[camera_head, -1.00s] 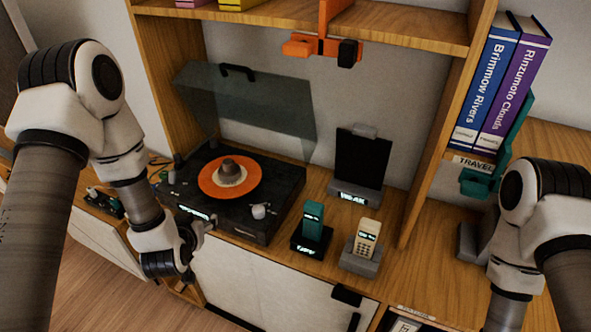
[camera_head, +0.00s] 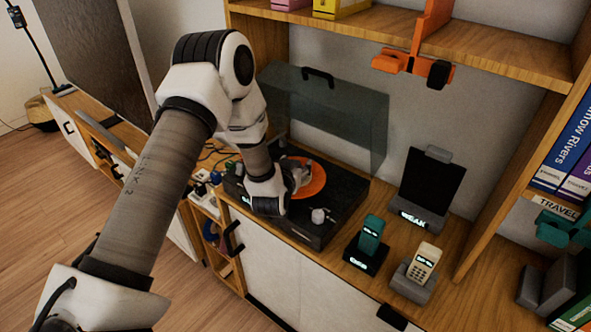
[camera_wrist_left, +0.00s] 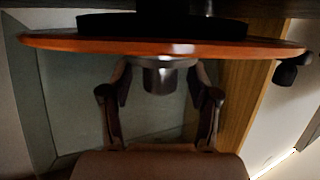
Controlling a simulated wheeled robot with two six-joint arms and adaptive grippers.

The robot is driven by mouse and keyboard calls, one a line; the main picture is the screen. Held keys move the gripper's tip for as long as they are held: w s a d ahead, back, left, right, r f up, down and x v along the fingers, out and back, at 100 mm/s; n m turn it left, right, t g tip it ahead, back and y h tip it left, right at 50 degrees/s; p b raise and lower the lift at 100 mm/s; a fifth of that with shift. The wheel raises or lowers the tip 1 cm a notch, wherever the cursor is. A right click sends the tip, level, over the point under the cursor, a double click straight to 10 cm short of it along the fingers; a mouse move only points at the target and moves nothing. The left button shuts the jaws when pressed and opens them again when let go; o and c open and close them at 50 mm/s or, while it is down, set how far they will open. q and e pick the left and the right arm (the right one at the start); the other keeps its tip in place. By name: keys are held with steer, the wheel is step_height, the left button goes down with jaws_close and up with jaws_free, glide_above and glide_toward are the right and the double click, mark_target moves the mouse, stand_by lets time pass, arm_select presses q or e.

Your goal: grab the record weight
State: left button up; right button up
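The record weight (camera_wrist_left: 160,78) is a small grey metallic cylinder at the centre of the orange record (camera_wrist_left: 70,43). The left wrist view looks inverted, with the record across its top. My left gripper (camera_head: 299,174) is over the turntable (camera_head: 335,215); in the left wrist view its two fingers stand either side of the weight, open, with a gap showing on each side. My right gripper is out of view.
The turntable's raised dark lid (camera_head: 340,115) stands behind the record. A tonearm knob (camera_head: 318,215) is at its front. To the right are a teal phone (camera_head: 371,232), a cream phone (camera_head: 425,262) and a dark tablet stand (camera_head: 430,185). An orange bracket (camera_head: 415,65) hangs from the shelf above.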

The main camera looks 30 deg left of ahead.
arm_select(q)
jaws_close()
steer(key=shift+r, duration=0.2)
